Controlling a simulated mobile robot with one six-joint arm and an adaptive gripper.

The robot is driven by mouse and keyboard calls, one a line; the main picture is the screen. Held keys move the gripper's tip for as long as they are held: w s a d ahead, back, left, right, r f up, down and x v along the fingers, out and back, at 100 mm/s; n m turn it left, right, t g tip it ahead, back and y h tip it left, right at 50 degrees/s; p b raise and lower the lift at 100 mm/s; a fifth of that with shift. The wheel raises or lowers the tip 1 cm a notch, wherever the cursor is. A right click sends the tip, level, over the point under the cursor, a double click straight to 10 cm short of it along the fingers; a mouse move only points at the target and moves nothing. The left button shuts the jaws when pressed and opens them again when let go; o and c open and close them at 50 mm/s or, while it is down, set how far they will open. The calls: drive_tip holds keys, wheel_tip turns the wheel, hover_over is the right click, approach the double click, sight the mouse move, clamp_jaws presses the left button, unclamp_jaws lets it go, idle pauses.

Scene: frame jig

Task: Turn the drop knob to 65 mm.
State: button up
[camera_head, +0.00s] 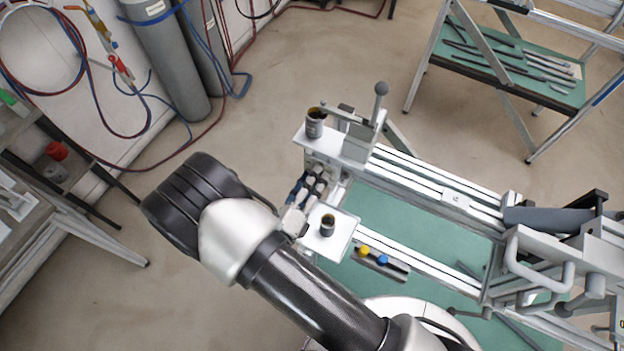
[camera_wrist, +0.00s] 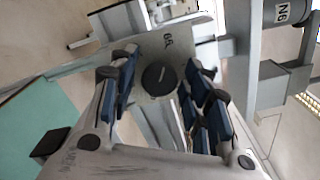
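In the wrist view a round dark knob (camera_wrist: 160,78) with a short light mark sits on a grey plate (camera_wrist: 180,40). A small dark marking beside it looks like a number, too small to read surely. My gripper (camera_wrist: 160,95) is open, its blue-and-black finger pads on either side of the knob with a gap visible on each side. In the head view my gripper (camera_head: 308,188) is at the near left end of the frame jig (camera_head: 410,185). I cannot pick out the knob there; my gripper and the jig parts seem to hide it.
A small dark-topped cup (camera_head: 327,226) stands on a light plate close beside my gripper, and another cup (camera_head: 315,124) stands behind. An upright lever (camera_head: 379,105) rises nearby. Gas cylinders (camera_head: 170,65) stand at the back left.

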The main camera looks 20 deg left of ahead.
drive_tip(key=shift+s, duration=0.1)
drive_tip(key=s+a, duration=0.1)
drive_tip(key=s, duration=1)
drive_tip(key=shift+s, duration=0.4)
